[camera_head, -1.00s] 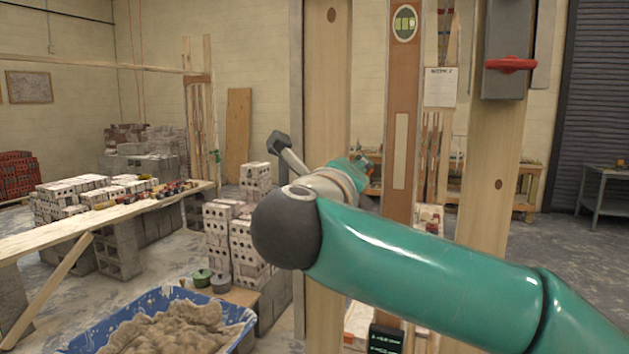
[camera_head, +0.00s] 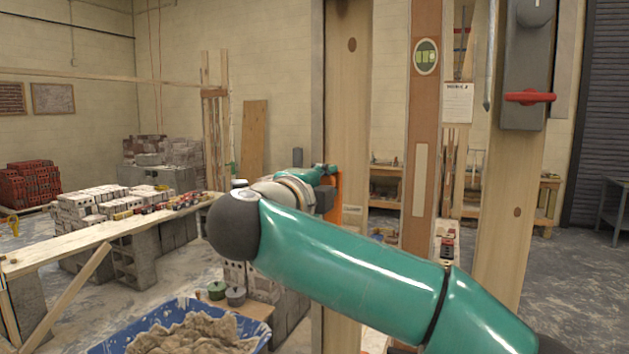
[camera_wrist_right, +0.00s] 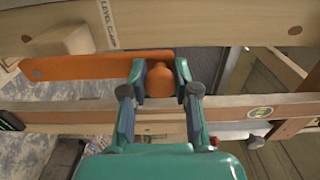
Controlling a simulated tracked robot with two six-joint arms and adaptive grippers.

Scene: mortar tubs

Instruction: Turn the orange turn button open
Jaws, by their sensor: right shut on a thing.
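The orange turn button (camera_wrist_right: 95,66) is a flat bar with a round pin at its left end and an orange knob (camera_wrist_right: 160,88) at its right end in the right wrist view. It lies roughly parallel to the wooden spirit level (camera_wrist_right: 85,116). In the head view a small part of the button (camera_head: 334,192) shows upright by the post, mostly behind my arm. My right gripper (camera_wrist_right: 160,80) is shut on the knob, one finger on each side. It is largely hidden in the head view (camera_head: 326,172). My left gripper is out of view.
A wooden block (camera_wrist_right: 65,40) sits beside the bar, by a "LEVEL CLAMP" label. The level (camera_head: 425,130) stands between two wooden posts. A grey box with a red handle (camera_head: 530,98) is at right. A blue mortar tub (camera_head: 115,343) stands below, left of the post.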

